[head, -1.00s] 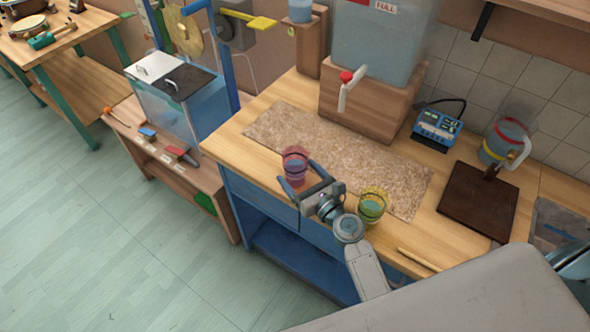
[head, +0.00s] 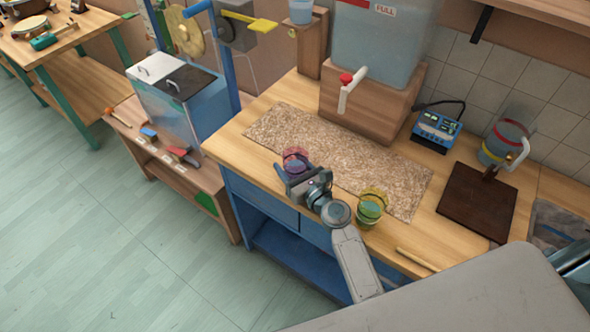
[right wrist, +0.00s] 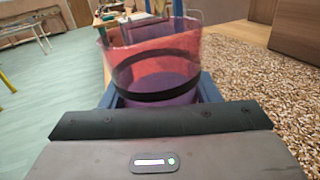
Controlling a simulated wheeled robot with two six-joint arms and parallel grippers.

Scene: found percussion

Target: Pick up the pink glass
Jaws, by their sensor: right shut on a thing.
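The pink glass (head: 295,157) stands near the front edge of the wooden bench, by the left part of the speckled mat. My right gripper (head: 290,174) is around it and shut on it, hiding its lower part in the head view. In the right wrist view the glass (right wrist: 155,72) is upright between the blue fingers, with a dark band around it and a purple lower part. I cannot tell whether its base touches the bench. My left gripper is not in view.
A yellow-green glass (head: 371,206) stands close to my right wrist, on the right. A speckled mat (head: 340,160) covers the bench middle. A water tank with a red-handled tap (head: 349,85) stands behind. A wooden stick (head: 418,260) lies near the front edge.

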